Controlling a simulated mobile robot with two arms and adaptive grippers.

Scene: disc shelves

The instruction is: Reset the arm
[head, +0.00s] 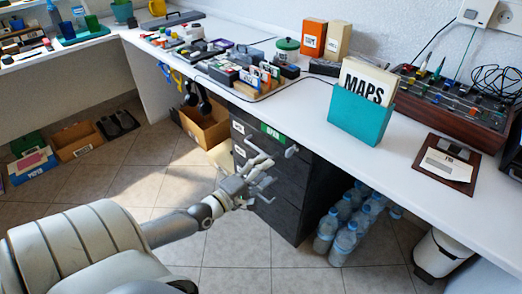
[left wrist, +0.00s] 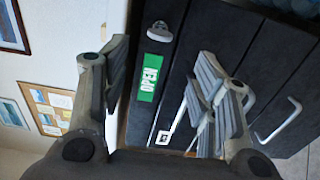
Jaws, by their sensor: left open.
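My left gripper (head: 262,175) is open and empty, held out in front of the dark drawer cabinet (head: 285,215) under the desk. In the left wrist view its two fingers stand apart (left wrist: 163,82), with the cabinet (left wrist: 175,55) between and behind them. The cabinet has a green OPEN label (head: 271,131), which also shows between the fingers in the left wrist view (left wrist: 149,78). No contact between the fingers and the cabinet is clear. My right gripper is not in view.
The white desk (head: 300,115) carries a teal MAPS box (head: 358,117), a floppy-disk board (head: 446,163) and many small items. Water bottles (head: 343,243) stand right of the cabinet. An open cardboard box (head: 205,125) stands left of it. Tiled floor (head: 235,250) around my arm is clear.

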